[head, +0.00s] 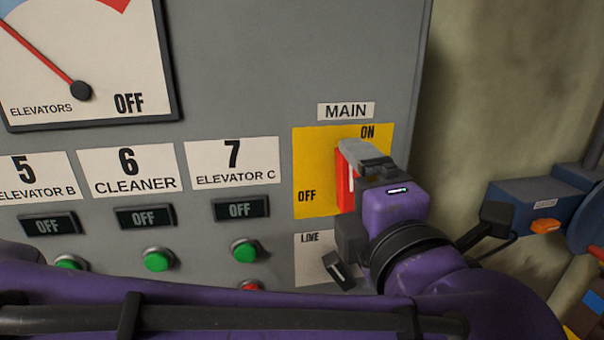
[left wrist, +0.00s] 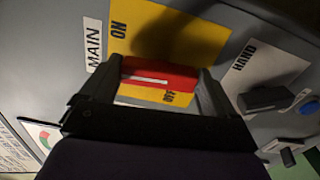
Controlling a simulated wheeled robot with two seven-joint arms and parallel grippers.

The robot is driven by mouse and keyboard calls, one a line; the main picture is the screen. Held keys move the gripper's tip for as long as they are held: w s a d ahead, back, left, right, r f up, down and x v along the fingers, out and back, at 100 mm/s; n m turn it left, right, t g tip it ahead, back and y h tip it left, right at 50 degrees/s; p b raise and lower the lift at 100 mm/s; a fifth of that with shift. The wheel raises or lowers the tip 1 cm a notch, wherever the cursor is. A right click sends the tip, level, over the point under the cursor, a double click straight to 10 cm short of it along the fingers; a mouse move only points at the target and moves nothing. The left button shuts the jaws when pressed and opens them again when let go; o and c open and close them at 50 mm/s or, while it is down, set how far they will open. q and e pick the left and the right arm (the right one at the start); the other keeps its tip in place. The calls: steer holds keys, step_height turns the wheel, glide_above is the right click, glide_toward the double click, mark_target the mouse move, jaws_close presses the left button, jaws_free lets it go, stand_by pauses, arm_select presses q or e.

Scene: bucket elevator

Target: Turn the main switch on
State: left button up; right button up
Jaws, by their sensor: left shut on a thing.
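The main switch is a red handle (head: 345,184) with a white line, on a yellow plate (head: 315,150) under the MAIN label. The plate reads ON at upper right and OFF at lower left. The handle stands upright, its white line running up and down the plate. My left gripper (head: 362,160) is shut on the handle and hides part of it and the plate's right side. The left wrist view shows the red handle (left wrist: 160,74) between the two fingers of the left gripper (left wrist: 161,70). My right gripper is not in view.
A black selector knob (head: 338,270) sits just below the yellow plate. Green buttons (head: 158,260) and OFF displays (head: 240,209) line the panel to the left. A dial (head: 85,55) is at upper left. Blue equipment (head: 530,205) stands beyond the panel's right edge.

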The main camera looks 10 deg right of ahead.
arm_select(q)
steer(key=shift+w+r+m, duration=0.1)
steer(key=shift+r+m, duration=0.15)
steer(key=shift+m, duration=0.35)
steer(key=o, duration=0.8)
steer(key=shift+c, duration=0.2)
steer(key=shift+w+a+f, duration=0.15)
steer(key=shift+w, duration=0.05)
steer(key=shift+f, duration=0.1)
